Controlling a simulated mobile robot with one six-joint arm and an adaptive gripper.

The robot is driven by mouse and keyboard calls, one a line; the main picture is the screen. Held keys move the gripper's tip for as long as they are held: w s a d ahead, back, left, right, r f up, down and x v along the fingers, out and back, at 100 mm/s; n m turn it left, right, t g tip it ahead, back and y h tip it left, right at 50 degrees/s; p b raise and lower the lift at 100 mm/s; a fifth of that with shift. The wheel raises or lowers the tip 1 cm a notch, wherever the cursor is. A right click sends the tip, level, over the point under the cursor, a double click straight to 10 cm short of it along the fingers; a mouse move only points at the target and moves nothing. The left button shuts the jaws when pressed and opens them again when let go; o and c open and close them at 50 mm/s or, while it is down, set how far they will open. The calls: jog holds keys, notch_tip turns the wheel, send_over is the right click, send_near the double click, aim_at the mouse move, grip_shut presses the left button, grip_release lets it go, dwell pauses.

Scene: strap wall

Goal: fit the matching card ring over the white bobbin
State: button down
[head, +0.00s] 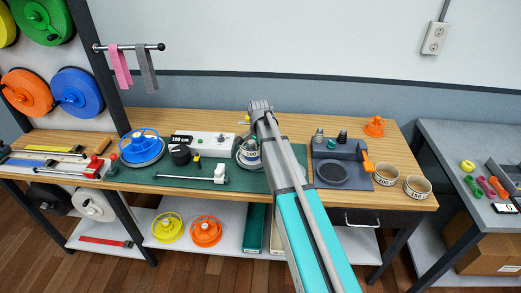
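A card ring (251,147) with a printed label is on the green mat, partly behind my arm. A pale round piece (246,163) with a dark rim shows just below it. It may be the white bobbin, but I cannot tell whether the ring is around it or above it. Two more labelled card rings, one (386,174) and another (417,187), stand at the bench's right end. My gripper is at the far end of my arm, close to the first ring. Its fingers are hidden, so its opening and any hold do not show.
A grey fixture (343,163) with a round recess stands right of my arm. An orange spool piece (375,127) sits at the back right.

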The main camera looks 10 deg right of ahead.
jog(key=shift+s+d+f, duration=0.1)
jog(key=shift+s+f, duration=0.05)
jog(key=shift+f, duration=0.1)
dwell(0.4)
jog(key=c, duration=0.8)
grip_release()
jog(key=shift+o, duration=0.4)
jog(key=shift+w+f, duration=0.2)
jog(key=shift+w, duration=0.15)
jog(key=shift+r, duration=0.1)
jog(key=shift+w, duration=0.2)
jog(key=shift+r+p, duration=0.2)
jog(key=shift+p, duration=0.1)
jog(key=shift+w+r+p, duration=0.1)
jog(key=shift+r+p, duration=0.35)
jog(key=shift+p, duration=0.1)
notch_tip(320, 180, up, 4)
jog(key=p, duration=0.3)
jog(key=shift+f+p, duration=0.1)
jog(key=shift+p, duration=0.3)
jog(key=s+a+n, duration=0.2)
jog(key=s+n, duration=1)
jog(key=s, duration=1.3)
jog(key=shift+s+n, duration=0.25)
jog(key=shift+n, duration=0.05)
